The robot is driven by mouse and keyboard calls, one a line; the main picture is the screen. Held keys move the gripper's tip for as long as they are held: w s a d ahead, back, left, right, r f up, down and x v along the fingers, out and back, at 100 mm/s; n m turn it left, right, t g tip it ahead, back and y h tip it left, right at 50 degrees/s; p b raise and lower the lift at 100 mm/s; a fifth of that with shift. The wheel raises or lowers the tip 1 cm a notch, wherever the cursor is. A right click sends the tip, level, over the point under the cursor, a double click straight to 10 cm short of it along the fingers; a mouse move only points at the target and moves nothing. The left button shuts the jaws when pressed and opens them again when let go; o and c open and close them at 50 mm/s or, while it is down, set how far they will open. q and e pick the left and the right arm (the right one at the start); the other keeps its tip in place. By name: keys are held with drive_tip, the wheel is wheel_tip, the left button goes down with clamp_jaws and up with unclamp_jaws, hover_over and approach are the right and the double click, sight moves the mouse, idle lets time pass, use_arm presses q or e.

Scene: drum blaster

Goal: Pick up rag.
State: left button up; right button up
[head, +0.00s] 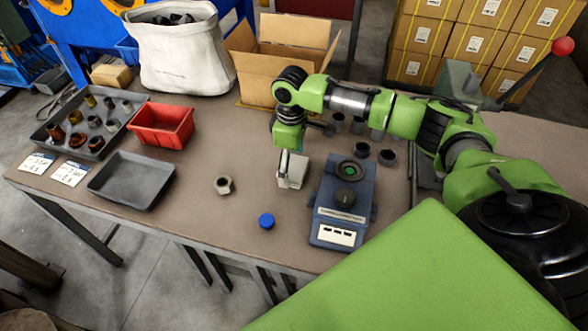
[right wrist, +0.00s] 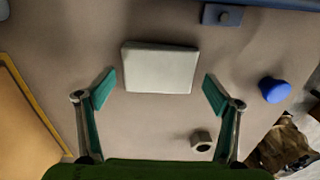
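The rag is a pale grey-white folded block (head: 293,172) on the table, left of the blue testing device. In the right wrist view the rag (right wrist: 160,67) lies flat, slightly beyond the fingertips and centred between them. My right gripper (head: 288,153) is over the rag in the head view, pointing down. In the right wrist view its two teal fingers (right wrist: 158,90) are wide apart with nothing between them. In the head view the gripper partly covers the rag's far side. My left gripper is not in view.
The blue device (head: 343,205) stands just right of the rag. A blue cap (head: 266,221) and a hex nut (head: 223,185) lie to the front and left. An open cardboard box (head: 282,50) stands behind. Red bin (head: 161,125) and grey tray (head: 131,181) are farther left.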

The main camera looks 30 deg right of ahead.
drive_tip(key=c, duration=0.6)
drive_tip(key=shift+c, duration=0.2)
drive_tip(key=shift+r, duration=0.8)
drive_tip(key=s+r, duration=0.1)
drive_tip(key=r, duration=0.1)
drive_tip(key=s+r, duration=0.1)
drive_tip(key=r, duration=0.1)
drive_tip(key=s+r, duration=0.2)
drive_tip(key=shift+a+r, duration=0.3)
drive_tip(key=shift+a, duration=0.05)
drive_tip(key=s+a+r, duration=0.1)
drive_tip(key=s+r, duration=0.3)
drive_tip(key=s, duration=0.5)
drive_tip(key=shift+s+a+r+b, duration=0.4)
